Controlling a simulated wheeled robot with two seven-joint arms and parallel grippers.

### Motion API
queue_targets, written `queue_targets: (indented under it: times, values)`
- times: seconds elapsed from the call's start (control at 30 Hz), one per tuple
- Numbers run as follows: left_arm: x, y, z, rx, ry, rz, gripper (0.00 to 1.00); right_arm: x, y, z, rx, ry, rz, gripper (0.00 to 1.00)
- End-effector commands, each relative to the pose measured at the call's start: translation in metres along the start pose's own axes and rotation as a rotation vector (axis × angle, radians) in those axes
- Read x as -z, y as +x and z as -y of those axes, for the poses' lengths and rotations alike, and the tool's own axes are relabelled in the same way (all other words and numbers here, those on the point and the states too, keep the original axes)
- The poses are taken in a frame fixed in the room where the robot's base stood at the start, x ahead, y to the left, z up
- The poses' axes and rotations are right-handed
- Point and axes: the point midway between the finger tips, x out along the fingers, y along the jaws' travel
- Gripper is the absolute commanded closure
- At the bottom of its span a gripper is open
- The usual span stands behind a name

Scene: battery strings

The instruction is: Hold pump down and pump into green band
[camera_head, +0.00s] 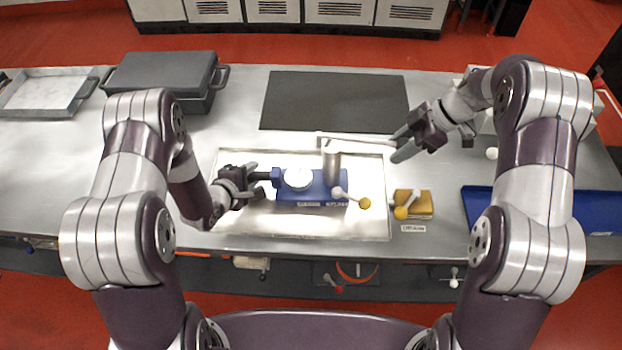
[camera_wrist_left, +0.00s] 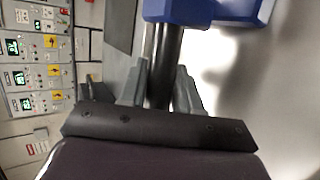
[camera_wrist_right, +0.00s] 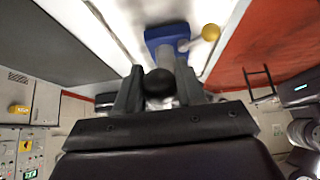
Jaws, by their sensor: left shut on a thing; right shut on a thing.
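The blue pump (camera_head: 312,187) sits in a shallow metal tray (camera_head: 345,222). A round white gauge (camera_head: 299,179) is on it; its green band is too small to make out. A grey cylinder (camera_head: 331,160) stands on the pump, and a pale lever (camera_head: 358,141) runs right from its top. My left gripper (camera_head: 254,177) is shut on the dark bar at the pump's left end; the left wrist view shows this bar (camera_wrist_left: 163,60) between the fingers. My right gripper (camera_head: 402,146) is shut on the lever's end; a black knob (camera_wrist_right: 160,84) shows between its fingers in the right wrist view.
A white lever with a yellow ball (camera_head: 364,203) is at the pump's front right. A yellow block (camera_head: 420,202) stands right of the tray, a blue tray (camera_head: 560,215) further right. A dark mat (camera_head: 335,100) lies behind, a grey case (camera_head: 160,78) back left.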

Motion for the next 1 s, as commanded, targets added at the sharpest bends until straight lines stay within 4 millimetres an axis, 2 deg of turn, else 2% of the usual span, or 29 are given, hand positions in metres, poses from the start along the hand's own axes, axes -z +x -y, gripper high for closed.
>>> queue_targets:
  times: [0.13, 0.57, 1.0]
  values:
    - [0.000, -0.001, 0.005, 0.012, -0.003, -0.001, 1.00, 0.004, -0.011, -0.001, -0.007, -0.001, 0.001, 1.00]
    - [0.000, -0.001, 0.004, 0.011, -0.004, -0.002, 1.00, 0.007, -0.016, -0.002, -0.009, -0.002, 0.003, 1.00]
    - [0.000, -0.001, 0.004, 0.010, -0.003, -0.002, 1.00, 0.028, -0.043, -0.002, -0.008, -0.002, 0.001, 1.00]
